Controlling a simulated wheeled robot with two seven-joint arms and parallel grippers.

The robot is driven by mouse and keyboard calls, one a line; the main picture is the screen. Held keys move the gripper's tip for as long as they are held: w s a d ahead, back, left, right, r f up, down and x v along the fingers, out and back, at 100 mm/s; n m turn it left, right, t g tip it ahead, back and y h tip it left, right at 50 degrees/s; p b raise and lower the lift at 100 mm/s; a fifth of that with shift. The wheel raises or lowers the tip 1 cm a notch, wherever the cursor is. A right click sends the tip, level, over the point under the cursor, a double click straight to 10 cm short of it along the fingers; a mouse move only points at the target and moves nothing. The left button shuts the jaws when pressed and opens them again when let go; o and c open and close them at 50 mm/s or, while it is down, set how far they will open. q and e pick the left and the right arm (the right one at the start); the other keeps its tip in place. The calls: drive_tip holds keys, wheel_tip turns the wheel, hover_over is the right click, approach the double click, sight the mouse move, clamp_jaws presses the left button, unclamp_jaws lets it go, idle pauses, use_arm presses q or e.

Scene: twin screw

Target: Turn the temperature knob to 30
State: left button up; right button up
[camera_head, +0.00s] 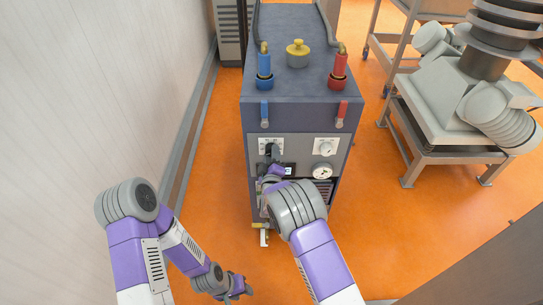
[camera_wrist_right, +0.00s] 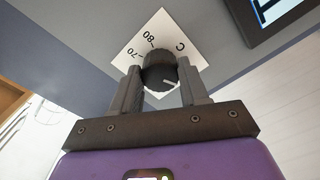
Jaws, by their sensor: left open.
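My left gripper (camera_head: 243,288) is open and empty, low over the floor.
The grey machine (camera_head: 300,110) carries a blue valve (camera_head: 264,65), a red valve (camera_head: 338,68) and a yellow cap (camera_head: 298,54). A second dial (camera_head: 326,148), a round gauge (camera_head: 322,171) and a small display (camera_head: 289,170) are close by.

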drive_tip(key=o, duration=0.4)
drive_tip(key=s+p, duration=0.1)
drive_tip(key=s, duration=0.6)
drive_tip(key=shift+s+p, duration=0.3)
drive_tip(key=shift+p, duration=0.05)
drive_tip(key=s+d+f+m+g+p, duration=0.1)
drive_tip(key=s+d+f+m+g, duration=0.4)
drive_tip(key=f, duration=0.3)
drive_tip(key=s+d+f+m+g+p, duration=0.1)
drive_tip(key=s+d+f+m+g, duration=0.2)
drive_tip(key=s+d+f+g, duration=0.35)
drive_tip(key=s+m+g+y, duration=0.1)
drive_tip(key=s+m+g, duration=0.1)
drive_tip(key=s, duration=0.5)
drive_tip(key=s+a+f+m+g+y+p, duration=0.1)
drive_tip(key=s+m+g, duration=0.1)
drive_tip(key=s, duration=0.4)
drive_tip(key=s+a+f+m+g+y, duration=0.1)
drive_tip(key=s+m+g+y, duration=0.1)
drive_tip(key=s, duration=0.5)
drive_tip(key=shift+s+a+p, duration=0.1)
drive_tip(key=shift+s+p, duration=0.25)
drive_tip(key=shift+p, duration=0.05)
